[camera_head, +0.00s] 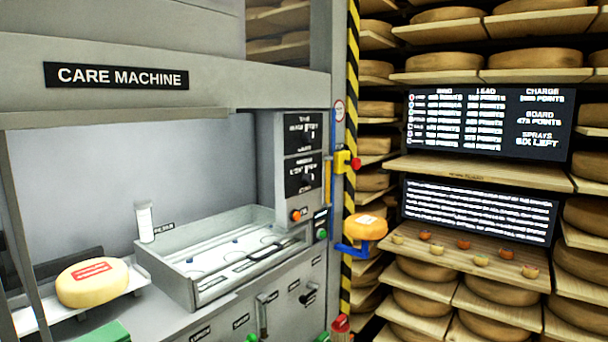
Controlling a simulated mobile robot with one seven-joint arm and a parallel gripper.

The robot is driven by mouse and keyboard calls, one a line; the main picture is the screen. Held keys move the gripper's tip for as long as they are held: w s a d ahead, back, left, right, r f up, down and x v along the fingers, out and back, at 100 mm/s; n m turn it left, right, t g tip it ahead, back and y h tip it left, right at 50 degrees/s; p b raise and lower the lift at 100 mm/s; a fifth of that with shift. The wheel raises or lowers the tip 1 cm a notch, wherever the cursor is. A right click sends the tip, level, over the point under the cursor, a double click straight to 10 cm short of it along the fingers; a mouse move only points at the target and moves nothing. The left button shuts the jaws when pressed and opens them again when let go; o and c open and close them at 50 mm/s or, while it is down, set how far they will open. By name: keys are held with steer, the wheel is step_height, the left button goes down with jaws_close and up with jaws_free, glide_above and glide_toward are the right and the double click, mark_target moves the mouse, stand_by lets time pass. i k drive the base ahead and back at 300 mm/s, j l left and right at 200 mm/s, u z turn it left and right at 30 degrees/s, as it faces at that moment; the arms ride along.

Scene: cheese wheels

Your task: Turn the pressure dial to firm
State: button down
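The care machine (240,92) fills the left half of the view. On its right-hand column are two black dial panels, an upper one (303,132) and a lower one (303,176). Each has a small dark knob with light lettering around it. The lettering is too small to read surely, so I cannot tell which is the pressure dial or where either knob points. My gripper is not in view.
An open metal tray (174,276) juts out below the panels. A labelled cheese wheel (92,282) lies at left. An orange button (295,216), a yellow box with a red button (346,161) and a blue bracket with a cheese (366,227) sit near the column. Shelves fill the right.

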mark_target(307, 177)
steer(key=i+z, duration=0.2)
steer(key=i, duration=0.2)
steer(key=i+j+z, duration=0.2)
steer(key=i, duration=0.2)
steer(key=i+j+z, duration=0.2)
steer(key=i, duration=0.2)
steer(key=l, duration=0.1)
